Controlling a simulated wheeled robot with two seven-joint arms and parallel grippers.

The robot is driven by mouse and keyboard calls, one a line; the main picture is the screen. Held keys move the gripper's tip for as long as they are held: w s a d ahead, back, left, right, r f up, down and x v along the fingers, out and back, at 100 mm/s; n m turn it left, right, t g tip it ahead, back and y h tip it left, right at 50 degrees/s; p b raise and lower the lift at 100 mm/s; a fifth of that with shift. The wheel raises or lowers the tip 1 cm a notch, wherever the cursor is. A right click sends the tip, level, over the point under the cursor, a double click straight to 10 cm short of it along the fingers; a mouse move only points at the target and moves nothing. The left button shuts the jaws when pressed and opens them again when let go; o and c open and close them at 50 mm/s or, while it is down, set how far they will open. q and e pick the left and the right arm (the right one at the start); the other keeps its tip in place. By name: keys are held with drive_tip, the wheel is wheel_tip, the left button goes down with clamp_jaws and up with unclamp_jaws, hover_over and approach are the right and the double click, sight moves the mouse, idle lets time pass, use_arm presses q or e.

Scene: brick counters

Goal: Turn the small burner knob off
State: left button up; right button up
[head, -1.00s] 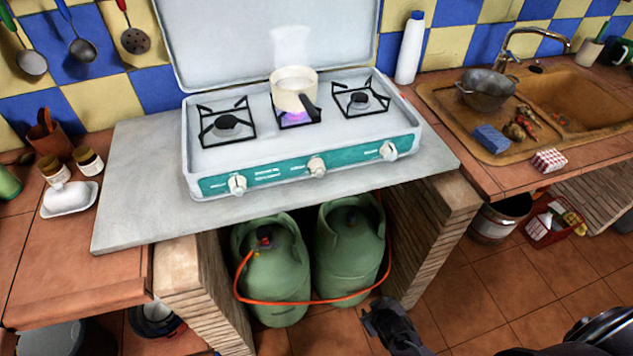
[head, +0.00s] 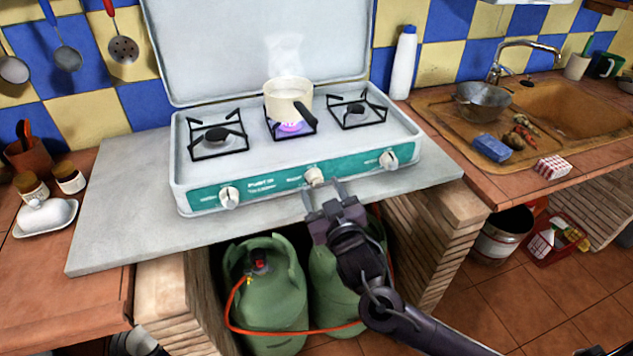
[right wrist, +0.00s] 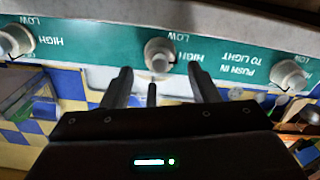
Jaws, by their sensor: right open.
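The white stove (head: 185,165) has a teal front panel with three cream knobs: a left knob (head: 229,196), a middle knob (head: 314,175) and a right knob (head: 388,159). A blue-purple flame (head: 290,127) burns at the middle burner under a steaming pot (head: 285,97). No flame shows at the other two burners. My right gripper (head: 323,188) is open just in front of the middle knob. In the right wrist view, which shows the panel lettering upside down, the middle knob (right wrist: 159,54) lies just beyond and between the open fingers (right wrist: 161,80). My left gripper is not in view.
Two green gas bottles (head: 270,295) with an orange hose stand under the grey counter (head: 115,225). The raised stove lid (head: 255,45) is behind the burners. A white bottle (head: 403,62) stands right of the lid. The counter's front strip is clear.

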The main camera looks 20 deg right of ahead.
sight(318, 185)
drive_tip(key=shift+w, duration=1.85)
drive_tip(key=c, duration=1)
